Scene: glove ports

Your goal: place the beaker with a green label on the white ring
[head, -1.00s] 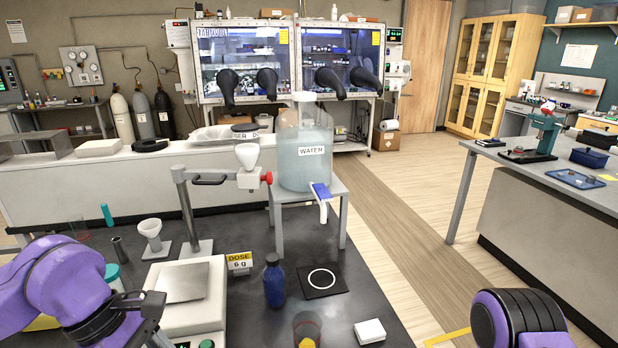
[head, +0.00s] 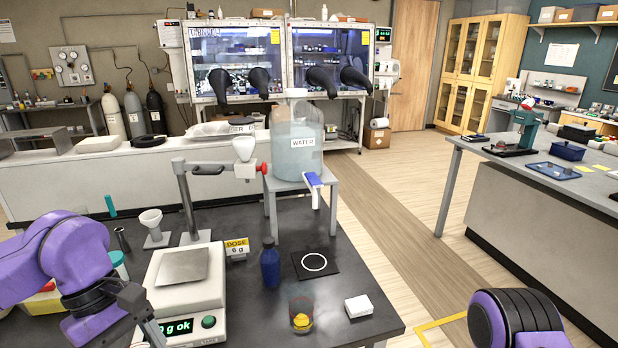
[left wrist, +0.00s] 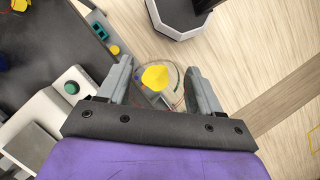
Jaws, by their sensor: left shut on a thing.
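My left gripper (left wrist: 159,72) is shut on a clear beaker (left wrist: 157,78) with yellow contents; the fingers stand on either side of it. Another clear beaker (head: 301,312) with yellow contents stands in front of the mat. My right gripper is out of view.
A balance (head: 182,298) showing "g ok" is left of a blue bottle (head: 270,264), which stands close left of the mat. A white block (head: 358,306) lies front right. The water tank (head: 297,145) stands on a raised stand (head: 331,187) behind.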

